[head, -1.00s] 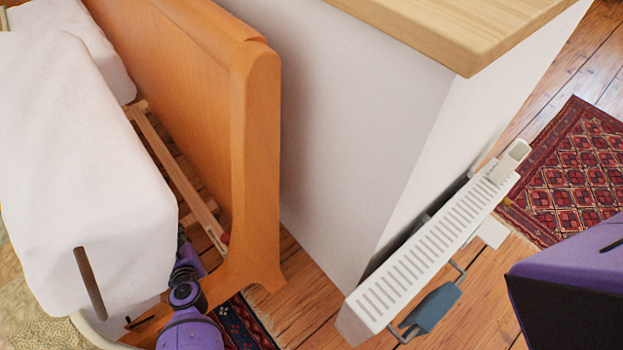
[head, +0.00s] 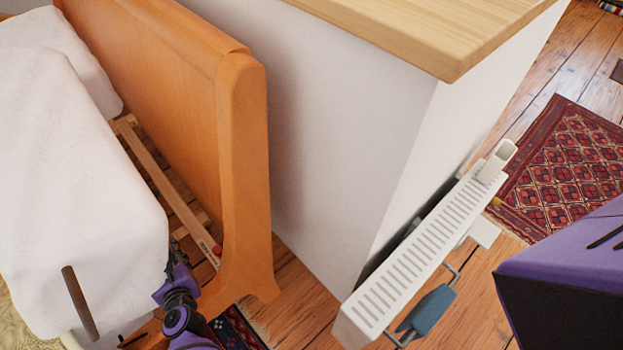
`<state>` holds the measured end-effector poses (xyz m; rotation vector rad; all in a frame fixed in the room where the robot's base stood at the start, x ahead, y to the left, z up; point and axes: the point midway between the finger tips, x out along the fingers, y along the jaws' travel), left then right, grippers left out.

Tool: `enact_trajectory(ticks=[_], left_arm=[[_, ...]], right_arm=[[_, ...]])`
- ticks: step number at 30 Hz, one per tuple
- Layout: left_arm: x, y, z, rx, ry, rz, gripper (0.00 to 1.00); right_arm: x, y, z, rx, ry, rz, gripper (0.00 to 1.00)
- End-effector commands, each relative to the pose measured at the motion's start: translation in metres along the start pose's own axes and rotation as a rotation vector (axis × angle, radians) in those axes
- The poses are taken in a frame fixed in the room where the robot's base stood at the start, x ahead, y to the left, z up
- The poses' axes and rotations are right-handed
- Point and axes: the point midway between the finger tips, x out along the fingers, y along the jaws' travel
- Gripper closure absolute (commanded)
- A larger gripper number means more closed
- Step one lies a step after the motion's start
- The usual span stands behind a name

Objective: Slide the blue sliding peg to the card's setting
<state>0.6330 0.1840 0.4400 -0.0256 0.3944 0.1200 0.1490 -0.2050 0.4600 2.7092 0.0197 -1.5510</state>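A pale timber rail (head: 165,190) runs along the bed's side beside the orange headboard-like panel. Small dark marks show near its lower end, too small to read. A small red knob (head: 217,249) sits at that end. I cannot make out a blue peg on the rail. No readable card shows. My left gripper (head: 177,248) is at the bed's side, just left of the rail's lower end, partly hidden by the white bedding. Its fingers are too dark and small to show whether they are open or shut. My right gripper is out of view.
The orange bed panel (head: 243,170) stands close right of my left gripper. White bedding (head: 90,200) is on its left. A white slatted radiator (head: 410,262) with a blue-grey hanging item (head: 430,308) stands at right. Wooden floor and a red rug (head: 570,165) lie beyond.

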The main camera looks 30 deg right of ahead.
Motion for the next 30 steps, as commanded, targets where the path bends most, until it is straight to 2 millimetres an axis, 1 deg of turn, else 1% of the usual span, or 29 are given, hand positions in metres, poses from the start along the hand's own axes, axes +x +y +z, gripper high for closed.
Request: enact_trajectory(ticks=[1, 3, 12, 15, 18, 21, 30], left_arm=[[-0.005, 0.001, 0.0, -0.004, -0.003, 0.004, 0.65], [-0.016, 0.005, 0.001, 0.007, -0.007, 0.005, 0.65], [-0.071, 0.001, 0.0, 0.003, -0.003, 0.001, 0.65], [-0.083, 0.001, 0.001, 0.002, -0.004, 0.001, 0.65], [-0.09, 0.001, 0.001, 0.001, -0.004, 0.002, 0.65], [-0.093, 0.001, 0.001, 0.001, -0.004, 0.001, 0.65], [-0.093, 0.001, 0.002, 0.001, -0.004, 0.001, 0.65]], right_arm=[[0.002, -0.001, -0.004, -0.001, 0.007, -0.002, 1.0], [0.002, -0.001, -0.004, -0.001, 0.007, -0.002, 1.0], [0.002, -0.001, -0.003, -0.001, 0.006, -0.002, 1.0], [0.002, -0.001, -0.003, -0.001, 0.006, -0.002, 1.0], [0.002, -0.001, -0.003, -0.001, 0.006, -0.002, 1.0], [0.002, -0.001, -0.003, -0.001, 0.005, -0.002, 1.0], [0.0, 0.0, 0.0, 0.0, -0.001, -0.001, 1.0]])
